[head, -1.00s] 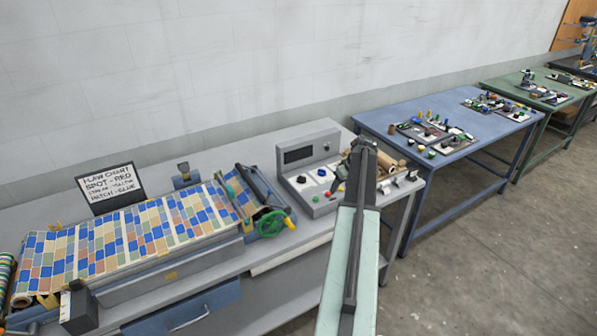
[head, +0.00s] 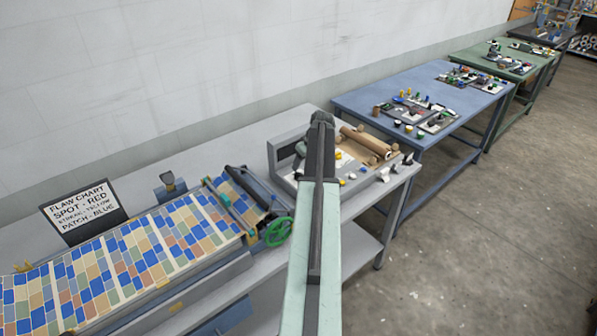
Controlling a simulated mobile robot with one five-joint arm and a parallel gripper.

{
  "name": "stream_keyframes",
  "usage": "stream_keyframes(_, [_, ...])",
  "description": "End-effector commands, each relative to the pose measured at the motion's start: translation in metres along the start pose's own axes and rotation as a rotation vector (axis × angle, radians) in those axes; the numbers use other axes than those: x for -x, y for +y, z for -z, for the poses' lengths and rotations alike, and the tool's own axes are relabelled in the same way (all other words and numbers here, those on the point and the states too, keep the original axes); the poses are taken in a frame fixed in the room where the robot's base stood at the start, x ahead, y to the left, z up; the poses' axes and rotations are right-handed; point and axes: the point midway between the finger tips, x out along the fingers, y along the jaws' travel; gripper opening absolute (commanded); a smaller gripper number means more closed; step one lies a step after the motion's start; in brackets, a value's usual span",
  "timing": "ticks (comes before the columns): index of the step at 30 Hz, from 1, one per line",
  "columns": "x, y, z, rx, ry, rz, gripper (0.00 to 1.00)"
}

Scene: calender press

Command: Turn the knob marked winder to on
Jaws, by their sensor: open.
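The grey control console (head: 291,138) with a dark display stands on the grey bench at the centre. My arm crosses in front of it and hides most of its sloping face. The knobs and their markings cannot be made out, so I cannot tell which one is winder or how it is set. My gripper (head: 299,153) shows only as a small dark part just left of the arm, over the console. It is open; its fingertips are mostly hidden, and I cannot tell whether it touches anything.
A patterned web runs over the machine bed (head: 150,251) at left, with a green handwheel (head: 277,232) at its end. A flaw chart sign (head: 84,211) stands behind. Brown rolls (head: 366,144) lie right of the console. A blue table (head: 365,101) with small parts stands farther right.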

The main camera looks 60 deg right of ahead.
Motion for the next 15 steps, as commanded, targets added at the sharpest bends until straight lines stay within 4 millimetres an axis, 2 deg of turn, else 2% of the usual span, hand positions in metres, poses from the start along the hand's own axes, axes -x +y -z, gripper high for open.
stream_keyframes(10, [-0.060,0.006,-0.006,-0.006,0.000,-0.003,0.57])
stream_keyframes(15, [-0.075,0.006,-0.005,-0.007,0.000,-0.003,0.57])
